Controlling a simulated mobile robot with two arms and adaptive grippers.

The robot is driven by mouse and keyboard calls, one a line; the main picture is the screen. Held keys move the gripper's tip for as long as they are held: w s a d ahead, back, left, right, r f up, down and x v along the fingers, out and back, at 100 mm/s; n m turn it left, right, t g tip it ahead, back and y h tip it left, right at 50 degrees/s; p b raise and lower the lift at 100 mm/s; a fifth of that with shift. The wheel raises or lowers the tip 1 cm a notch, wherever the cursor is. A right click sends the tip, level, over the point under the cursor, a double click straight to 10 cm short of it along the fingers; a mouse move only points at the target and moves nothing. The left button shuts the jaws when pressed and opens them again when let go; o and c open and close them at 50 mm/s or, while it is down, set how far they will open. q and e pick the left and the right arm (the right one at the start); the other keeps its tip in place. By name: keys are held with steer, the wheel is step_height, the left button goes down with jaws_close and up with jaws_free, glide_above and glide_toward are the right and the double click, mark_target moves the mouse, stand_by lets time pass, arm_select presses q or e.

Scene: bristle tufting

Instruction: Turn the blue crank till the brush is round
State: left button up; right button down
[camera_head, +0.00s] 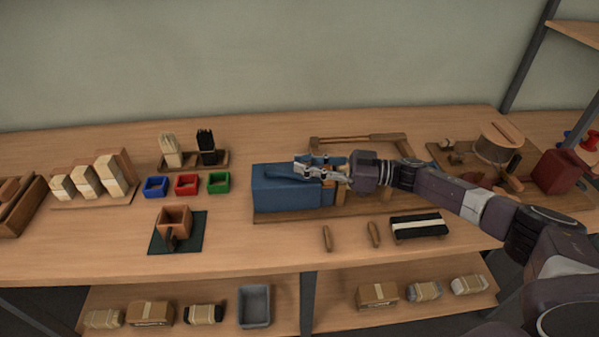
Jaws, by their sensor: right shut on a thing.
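A blue box-shaped machine (278,193) sits on a wooden base (275,217) near the middle of the bench. My right gripper (312,172) reaches in from the right and is shut at the machine's top right end. A small blue part, which looks like the crank, shows at its fingers; most of it is hidden by the gripper, so its angle cannot be told. No brush can be made out at the machine. My left gripper is not in view.
Two wooden handles (374,234) and a black block with a white stripe (419,225) lie in front. Blue, red and green trays (187,184) and bristle bundles (172,150) stand left. A wooden frame (345,138) stands behind. A red box (558,171) is right.

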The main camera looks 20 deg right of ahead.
steer(key=shift+w+d, duration=0.45)
steer(key=shift+w, duration=0.05)
steer(key=c, duration=2.1)
jaws_free()
steer(key=o, duration=0.3)
steer(key=shift+s+d, duration=0.15)
steer(key=v, duration=1.2)
steer(key=shift+c, duration=0.2)
